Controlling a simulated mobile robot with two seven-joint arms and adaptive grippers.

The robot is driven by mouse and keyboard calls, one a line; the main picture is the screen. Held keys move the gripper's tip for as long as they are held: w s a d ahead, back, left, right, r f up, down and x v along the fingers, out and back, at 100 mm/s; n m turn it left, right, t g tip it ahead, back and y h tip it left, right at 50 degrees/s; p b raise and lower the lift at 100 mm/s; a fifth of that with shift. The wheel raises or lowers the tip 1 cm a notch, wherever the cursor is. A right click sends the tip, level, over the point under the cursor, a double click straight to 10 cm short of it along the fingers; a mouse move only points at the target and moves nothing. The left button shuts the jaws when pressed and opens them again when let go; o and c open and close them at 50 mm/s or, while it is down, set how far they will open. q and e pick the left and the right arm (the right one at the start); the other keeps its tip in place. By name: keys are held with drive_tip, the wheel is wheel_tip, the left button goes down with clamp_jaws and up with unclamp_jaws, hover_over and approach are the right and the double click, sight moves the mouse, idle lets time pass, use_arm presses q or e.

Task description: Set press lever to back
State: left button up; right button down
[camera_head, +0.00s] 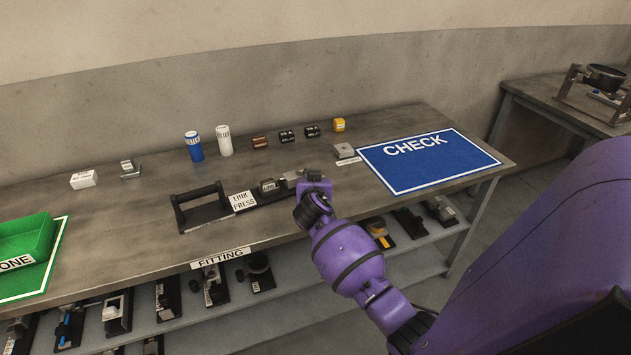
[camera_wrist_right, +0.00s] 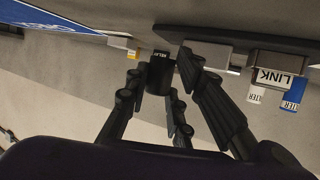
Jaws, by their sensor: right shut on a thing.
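The link press (camera_head: 262,200) is a low dark fixture near the front edge of the bench, with a black handle frame (camera_head: 201,209) at its left end and a small grey block (camera_head: 268,186) on it. My right gripper (camera_head: 312,188) is at its right end, and my wrist hides the lever there in the head view. In the right wrist view the fingers of my right gripper (camera_wrist_right: 161,80) are closed around a dark upright piece (camera_wrist_right: 158,78), which appears to be the press lever. The press's dark plate (camera_wrist_right: 225,38) runs beside them. My left gripper is not in view.
The blue CHECK mat (camera_head: 430,165) lies to the right. A blue bottle (camera_head: 194,147), a white bottle (camera_head: 224,140) and several small blocks stand behind the press. A green tray (camera_head: 25,240) is at far left. A lower shelf (camera_head: 225,305) holds several fixtures.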

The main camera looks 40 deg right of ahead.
drive_tip(key=shift+d, duration=0.1)
drive_tip(key=c, duration=1.5)
unclamp_jaws()
drive_tip(key=shift+c, duration=0.2)
drive_tip(key=v, duration=1.2)
